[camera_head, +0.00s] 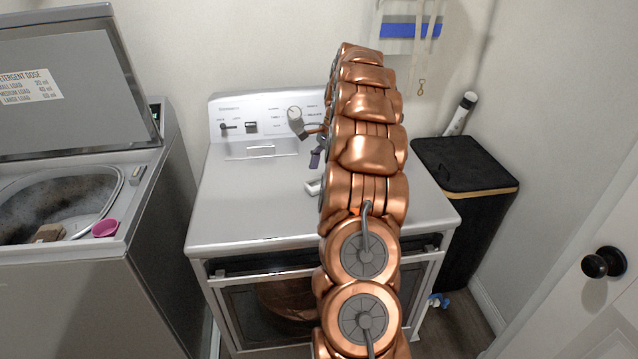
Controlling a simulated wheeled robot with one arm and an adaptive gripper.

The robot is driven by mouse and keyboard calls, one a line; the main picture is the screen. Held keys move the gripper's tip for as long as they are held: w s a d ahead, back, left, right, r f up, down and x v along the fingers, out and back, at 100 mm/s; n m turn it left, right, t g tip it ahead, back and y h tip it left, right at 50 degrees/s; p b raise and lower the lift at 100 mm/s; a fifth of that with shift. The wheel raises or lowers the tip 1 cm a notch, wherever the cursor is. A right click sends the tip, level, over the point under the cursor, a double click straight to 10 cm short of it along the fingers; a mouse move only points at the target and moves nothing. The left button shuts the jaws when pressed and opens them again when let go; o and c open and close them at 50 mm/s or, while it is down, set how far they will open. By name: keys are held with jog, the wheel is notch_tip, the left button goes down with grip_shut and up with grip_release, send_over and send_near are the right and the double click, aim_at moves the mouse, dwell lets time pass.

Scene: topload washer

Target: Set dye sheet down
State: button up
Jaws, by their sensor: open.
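My gripper (307,146) is partly hidden behind my copper arm, over the back half of the white dryer top (250,195). Its visible fingers are spread apart. A small white piece (313,187) shows at the arm's left edge, apparently on the dryer top, mostly hidden. I cannot tell for sure which, if either, is the dye sheet.
The open topload washer (70,290) stands left, with a pink cup (105,228) and a brown block (48,233) at its opening. A black hamper (463,165) stands right, beside a door with a black knob (604,262). The dryer top's left half is clear.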

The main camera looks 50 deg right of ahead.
jog(key=shift+x, duration=1.25)
jog(key=c, duration=0.9)
